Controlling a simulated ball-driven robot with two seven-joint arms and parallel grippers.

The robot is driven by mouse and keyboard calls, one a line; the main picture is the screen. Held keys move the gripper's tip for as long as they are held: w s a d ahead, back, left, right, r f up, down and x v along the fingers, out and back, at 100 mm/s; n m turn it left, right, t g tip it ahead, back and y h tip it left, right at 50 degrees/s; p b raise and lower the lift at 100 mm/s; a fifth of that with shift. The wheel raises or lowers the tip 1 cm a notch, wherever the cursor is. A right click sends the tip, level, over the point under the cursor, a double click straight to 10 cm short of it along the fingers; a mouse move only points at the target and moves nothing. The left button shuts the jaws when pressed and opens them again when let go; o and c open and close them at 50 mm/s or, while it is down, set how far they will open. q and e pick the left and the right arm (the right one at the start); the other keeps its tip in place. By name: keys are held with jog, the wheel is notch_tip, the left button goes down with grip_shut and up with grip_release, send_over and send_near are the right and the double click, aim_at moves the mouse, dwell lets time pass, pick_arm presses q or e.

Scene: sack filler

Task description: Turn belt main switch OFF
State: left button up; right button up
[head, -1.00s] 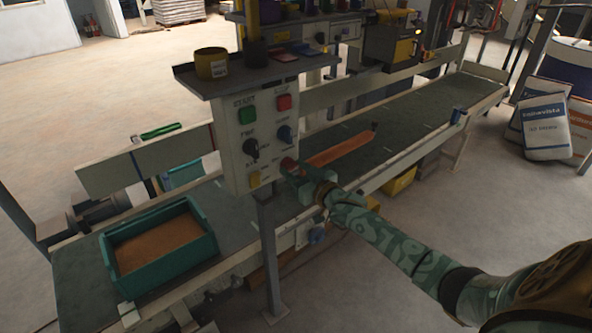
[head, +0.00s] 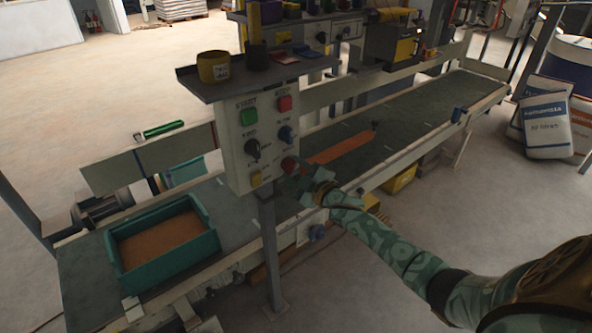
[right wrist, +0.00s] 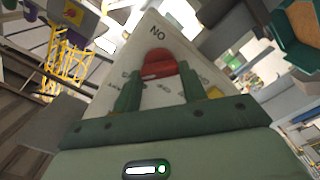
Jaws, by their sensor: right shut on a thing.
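The control box (head: 234,147) stands on a post and faces me. Its lower right control, a red knob (head: 290,163), is the switch at my right gripper (head: 296,174). In the right wrist view the red knob (right wrist: 158,66) sits between the two green fingers (right wrist: 160,92). The right gripper is shut on it. Lettering that reads as an upside-down "ON" shows beyond the knob on the pale panel. The knob's exact pointing is hard to tell. My left gripper is not in view.
The panel also carries a green button (head: 249,117), a red button (head: 285,103), a black knob (head: 252,148), a blue knob (head: 286,134) and a yellow button (head: 256,180). A teal crate (head: 208,243) rests on the belt (head: 80,272). A shelf (head: 200,82) overhangs the panel.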

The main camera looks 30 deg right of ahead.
jog(key=n, duration=0.3)
jog(key=shift+a+f+n, duration=0.1)
jog(key=shift+f+n, duration=0.05)
jog(key=shift+n, duration=0.25)
jog(key=shift+f+n+b, duration=0.1)
jog(key=shift+n+b, duration=0.45)
jog(key=shift+n, duration=1.35)
jog(key=o, duration=1)
jog(key=shift+s, duration=0.15)
jog(key=s+p, duration=0.1)
jog(key=s, duration=0.4)
jog(key=s+d, duration=0.1)
jog(key=s, duration=0.4)
jog(key=s+p, duration=0.1)
jog(key=s, duration=0.5)
jog(key=shift+d+p, duration=0.15)
jog(key=shift+p, duration=0.2)
